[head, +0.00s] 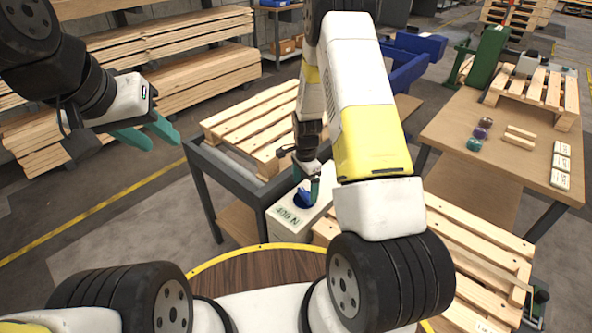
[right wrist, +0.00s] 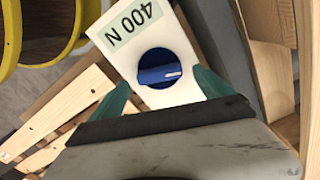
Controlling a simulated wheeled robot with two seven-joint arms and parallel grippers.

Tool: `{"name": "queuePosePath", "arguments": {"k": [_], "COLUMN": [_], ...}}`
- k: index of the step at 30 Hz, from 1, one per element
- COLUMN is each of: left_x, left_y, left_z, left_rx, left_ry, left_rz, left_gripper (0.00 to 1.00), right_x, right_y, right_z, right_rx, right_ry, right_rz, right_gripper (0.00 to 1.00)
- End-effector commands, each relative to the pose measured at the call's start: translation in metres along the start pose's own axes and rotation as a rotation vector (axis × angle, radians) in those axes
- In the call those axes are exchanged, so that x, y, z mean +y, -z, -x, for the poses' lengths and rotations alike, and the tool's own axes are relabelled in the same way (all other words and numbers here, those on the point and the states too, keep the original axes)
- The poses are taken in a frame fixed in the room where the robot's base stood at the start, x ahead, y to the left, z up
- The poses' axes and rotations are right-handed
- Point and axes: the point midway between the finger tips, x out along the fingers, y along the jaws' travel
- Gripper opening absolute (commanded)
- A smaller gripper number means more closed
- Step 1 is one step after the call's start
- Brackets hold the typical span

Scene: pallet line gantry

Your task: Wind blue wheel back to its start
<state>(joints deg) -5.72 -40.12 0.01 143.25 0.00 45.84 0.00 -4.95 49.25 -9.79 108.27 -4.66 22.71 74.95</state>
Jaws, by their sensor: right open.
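The blue wheel (right wrist: 159,68) is a round knob with a pale pointer line, set in the top of a white box (right wrist: 182,50) with a green label reading "400 N". In the head view the wheel (head: 302,197) shows partly behind my right gripper (head: 308,186), and the box (head: 287,222) stands at the near end of the conveyor frame. My right gripper is open just above the box, and in the right wrist view its green fingertips (right wrist: 158,84) lie on either side of the wheel's near edge. My left gripper (head: 155,130) is apart, at the left, with its two green fingers spread and empty.
A dark conveyor frame (head: 228,172) carries a wooden pallet (head: 260,125) behind the box. Another pallet (head: 480,250) lies to the right of the box. A workbench (head: 455,125) with small items stands at the right, and stacked planks (head: 180,75) fill the back left.

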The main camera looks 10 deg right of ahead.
Motion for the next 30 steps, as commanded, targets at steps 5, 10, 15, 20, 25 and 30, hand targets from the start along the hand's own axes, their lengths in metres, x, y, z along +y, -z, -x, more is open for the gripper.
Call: {"name": "queuePosePath", "arguments": {"k": [5,10,15,20,25,30], "left_x": [0.000,0.000,0.000,0.000,0.000,0.000], "left_y": [0.000,0.000,0.000,0.000,0.000,0.000], "left_z": [0.000,0.000,0.000,0.000,0.000,0.000], "left_rx": [0.000,0.000,0.000,0.000,0.000,0.000], "left_ry": [0.000,0.000,0.000,0.000,0.000,0.000], "left_rz": [0.000,0.000,0.000,0.000,0.000,0.000], "left_gripper": [0.36,0.36,0.36,0.36,0.36,0.36], "right_x": [0.000,0.000,0.000,0.000,0.000,0.000], "right_y": [0.000,-0.001,0.000,0.000,0.000,0.000], "right_z": [-0.017,-0.020,-0.019,-0.019,-0.019,-0.019], "right_rx": [0.000,0.000,0.000,0.000,0.000,0.000], "right_ry": [0.000,0.000,0.001,0.001,0.001,0.001], "right_rz": [0.001,0.001,0.001,0.001,0.001,0.017], "right_gripper": [0.91,0.91,0.85,0.54,0.29,0.29]}}
